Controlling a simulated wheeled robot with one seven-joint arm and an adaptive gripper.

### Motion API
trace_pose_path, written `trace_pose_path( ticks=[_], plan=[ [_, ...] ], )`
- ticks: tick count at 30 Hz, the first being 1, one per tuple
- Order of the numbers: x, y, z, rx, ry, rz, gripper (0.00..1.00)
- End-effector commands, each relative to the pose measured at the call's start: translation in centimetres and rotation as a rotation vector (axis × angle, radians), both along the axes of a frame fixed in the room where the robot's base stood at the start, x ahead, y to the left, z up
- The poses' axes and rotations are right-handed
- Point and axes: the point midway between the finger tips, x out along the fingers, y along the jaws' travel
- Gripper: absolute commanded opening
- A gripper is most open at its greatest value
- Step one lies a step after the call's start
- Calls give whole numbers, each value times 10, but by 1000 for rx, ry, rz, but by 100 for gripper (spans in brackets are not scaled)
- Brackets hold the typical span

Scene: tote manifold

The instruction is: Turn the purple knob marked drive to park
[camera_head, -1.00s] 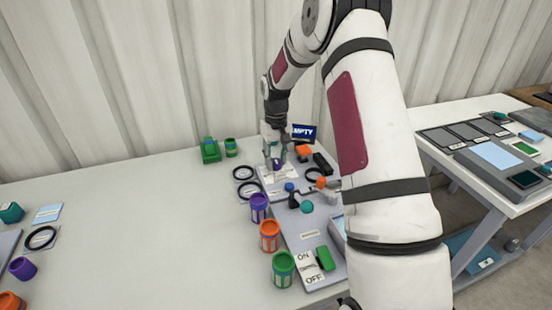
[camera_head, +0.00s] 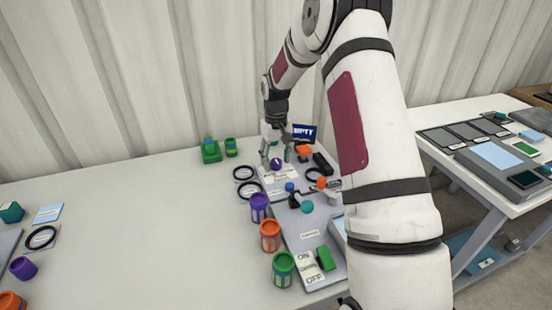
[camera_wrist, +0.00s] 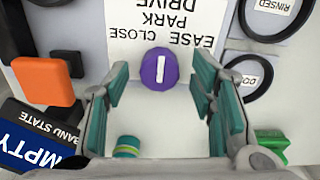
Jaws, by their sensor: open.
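The purple knob (camera_wrist: 159,68) is round with a white bar, which runs upright in the wrist view toward the printed words. It sits on a white card (camera_wrist: 120,48) with upside-down words including DRIVE, PARK and CLOSE. The knob also shows in the head view (camera_head: 276,163). My gripper (camera_wrist: 161,84) is open, with teal fingers spread to the left and right of the knob and a gap on both sides. In the head view my gripper (camera_head: 276,154) is over the far end of the grey panel.
An orange block (camera_wrist: 43,80) and a dark EMPTY sign (camera_wrist: 35,140) lie left in the wrist view. Black rings (camera_wrist: 246,88) and a green part (camera_wrist: 270,140) are right. Purple, orange and green jars (camera_head: 270,236) line the panel's left edge. The table's left middle is clear.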

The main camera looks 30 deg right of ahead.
Motion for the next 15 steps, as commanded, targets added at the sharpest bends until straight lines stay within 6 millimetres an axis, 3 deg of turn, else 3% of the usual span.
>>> trace_pose_path(
  ticks=[5, 15],
  plan=[
    [1, 0, 12, -1, -2, -1, 51],
    [1, -1, 78, -2, -4, 0, 51]
  ],
)
